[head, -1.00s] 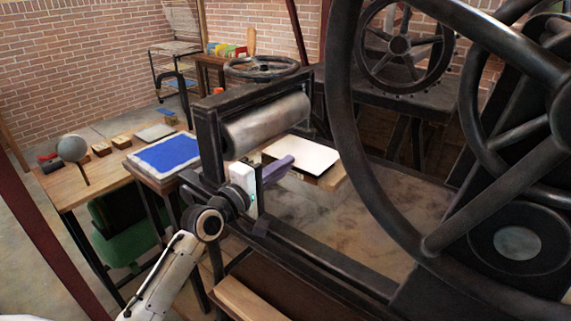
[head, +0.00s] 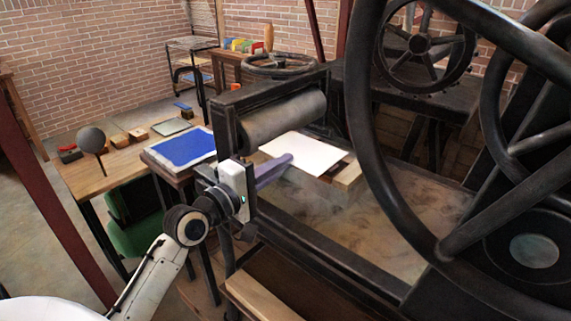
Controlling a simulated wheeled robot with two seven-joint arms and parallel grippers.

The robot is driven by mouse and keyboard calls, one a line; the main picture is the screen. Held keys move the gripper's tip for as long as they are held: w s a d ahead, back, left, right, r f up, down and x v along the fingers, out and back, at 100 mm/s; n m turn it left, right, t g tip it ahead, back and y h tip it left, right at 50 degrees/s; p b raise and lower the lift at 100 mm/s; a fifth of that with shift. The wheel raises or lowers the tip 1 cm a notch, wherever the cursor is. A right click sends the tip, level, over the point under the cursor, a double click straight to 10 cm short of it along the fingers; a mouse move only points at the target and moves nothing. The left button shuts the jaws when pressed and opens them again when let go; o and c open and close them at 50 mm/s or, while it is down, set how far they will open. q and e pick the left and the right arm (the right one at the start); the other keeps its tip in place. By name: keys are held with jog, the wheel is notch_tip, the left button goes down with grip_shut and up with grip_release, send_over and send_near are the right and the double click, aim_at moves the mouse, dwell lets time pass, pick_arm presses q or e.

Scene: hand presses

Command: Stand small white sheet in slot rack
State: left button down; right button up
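A white sheet (head: 308,153) lies roughly flat on a wooden block (head: 349,174) on the press bed, just past the roller. My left gripper (head: 284,162) reaches in from the left beside the press frame. Its purple fingers point at the sheet's near left edge and overlap it in the picture. The fingers are seen from the side, so I cannot tell whether they are open or shut on the sheet's edge. My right gripper is not in view. I cannot make out a slot rack with certainty.
The press roller (head: 284,117) and its dark frame stand close above my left gripper. A large dark wheel (head: 363,140) blocks the right side. A blue sheet (head: 186,147) lies on a stand at left, beside a wooden table (head: 90,177) with small blocks.

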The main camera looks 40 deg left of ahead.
pick_arm(q)
jog(key=s+a+b, duration=0.1)
jog(key=s+b, duration=0.2)
jog(key=s, duration=1.2)
dwell(0.5)
jog(key=d+f+n+y, duration=0.1)
jog(key=d+f+y, duration=0.1)
jog(key=d+f, duration=0.75)
jog(key=d, duration=0.6)
jog(key=shift+s+d+h, duration=0.4)
jog(key=shift+s, duration=0.05)
jog(key=shift+f, duration=0.1)
